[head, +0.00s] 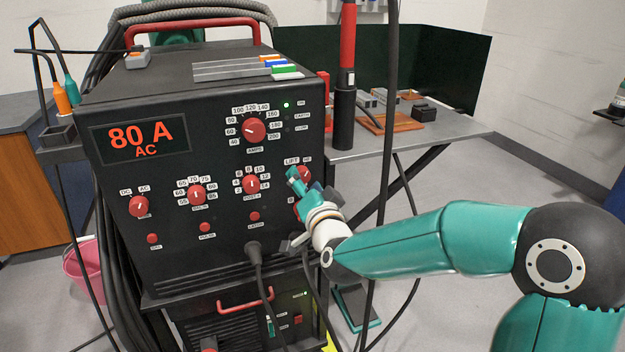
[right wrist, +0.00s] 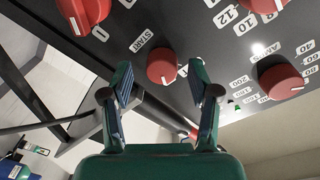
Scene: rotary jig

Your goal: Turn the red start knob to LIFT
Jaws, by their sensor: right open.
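The red start knob (head: 304,173) is on the right side of the black welder's front panel, under the LIFT (head: 291,161) and HF labels. In the head view my right gripper partly covers it. In the right wrist view the start knob (right wrist: 162,65) sits beside the START label, between the two open fingertips of my right gripper (right wrist: 160,80). A gap shows on each side of the knob. The gripper also shows in the head view (head: 304,190), close to the panel. My left gripper is out of view.
The AMPS knob (head: 254,130) and the POST knob (head: 251,184) are left of the start knob. Another red knob (right wrist: 85,12) is close by in the right wrist view. A cable (head: 380,130) hangs right of the welder. A grey bench (head: 440,140) stands behind.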

